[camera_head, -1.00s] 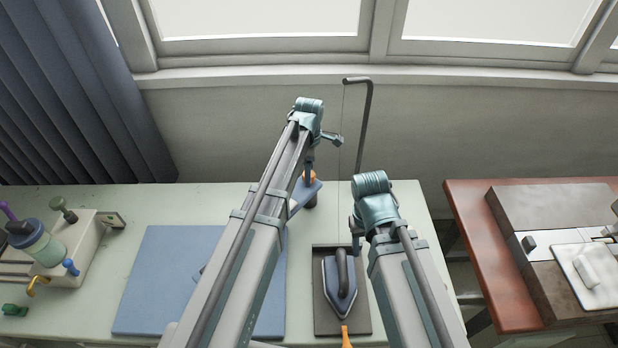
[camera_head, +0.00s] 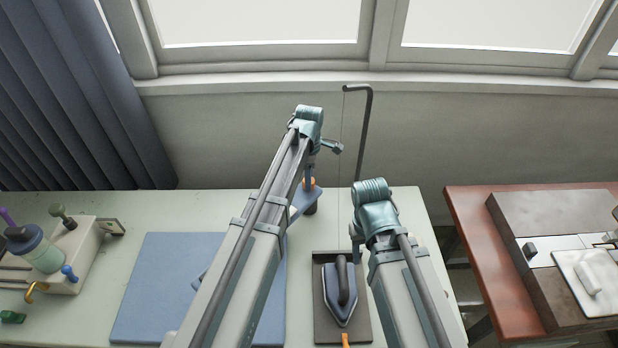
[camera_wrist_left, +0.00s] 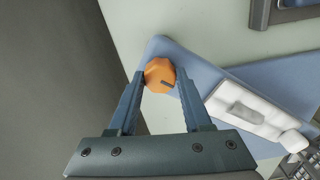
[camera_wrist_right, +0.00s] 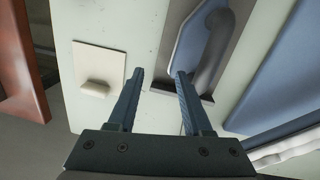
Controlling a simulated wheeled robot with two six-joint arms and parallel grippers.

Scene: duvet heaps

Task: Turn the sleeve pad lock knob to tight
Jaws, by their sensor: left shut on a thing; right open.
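The orange lock knob (camera_wrist_left: 158,72), faceted with a dark mark on its top, sits near the corner of the blue sleeve pad (camera_wrist_left: 188,62). In the left wrist view my left gripper (camera_wrist_left: 161,80) has one finger on each side of the knob and is shut on it. In the head view the knob (camera_head: 309,184) shows just below my left gripper (camera_head: 309,172), and my arm hides much of the pad. The mark points toward the lower right in the wrist view. My right gripper (camera_wrist_right: 160,75) is open and empty, above the table beside the iron.
An iron (camera_head: 339,302) lies on a dark rest (camera_head: 326,328). A bent post (camera_head: 364,135) with a thin cord stands behind. A blue mat (camera_head: 160,285) lies left of my arms. A pale block with a bottle (camera_head: 42,250) stands far left. A red-brown table (camera_head: 485,260) is at right.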

